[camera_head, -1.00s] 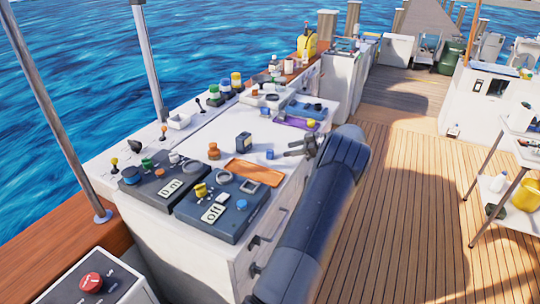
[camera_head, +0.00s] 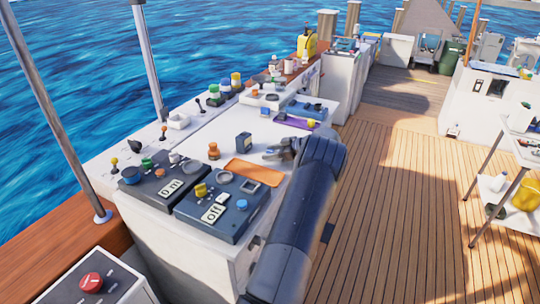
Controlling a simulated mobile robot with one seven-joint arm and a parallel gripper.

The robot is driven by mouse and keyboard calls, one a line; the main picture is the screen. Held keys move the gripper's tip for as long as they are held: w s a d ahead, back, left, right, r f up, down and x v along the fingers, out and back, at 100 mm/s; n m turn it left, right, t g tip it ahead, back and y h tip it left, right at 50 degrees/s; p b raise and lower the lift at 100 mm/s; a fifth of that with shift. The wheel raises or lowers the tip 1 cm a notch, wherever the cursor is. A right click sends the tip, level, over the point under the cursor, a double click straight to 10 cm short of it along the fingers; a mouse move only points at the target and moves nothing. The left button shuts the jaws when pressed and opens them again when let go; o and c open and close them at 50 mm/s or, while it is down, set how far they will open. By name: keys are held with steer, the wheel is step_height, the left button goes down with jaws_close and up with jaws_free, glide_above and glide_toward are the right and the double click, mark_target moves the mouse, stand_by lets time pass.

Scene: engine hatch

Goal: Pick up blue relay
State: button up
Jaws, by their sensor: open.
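My gripper (camera_head: 267,153) is open, low over the white console top, with its fingers pointing left. A small blue piece stood at this spot in the earlier view; it is now hidden behind or between the fingers, and I cannot tell which. A dark blue-grey block (camera_head: 243,142) stands upright on the console just left of the fingertips, apart from them. I cannot tell for sure which of these two is the blue relay.
An orange tray (camera_head: 254,173) lies in front of the gripper. An orange knob-like piece (camera_head: 213,151) stands to the left. Two dark control panels (camera_head: 222,225) fill the console's near end. A purple tray (camera_head: 297,123) lies behind. Bare white top lies around the block.

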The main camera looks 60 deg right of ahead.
steer(key=shift+c, duration=0.3)
steer(key=c, duration=1)
steer(key=shift+r, duration=0.1)
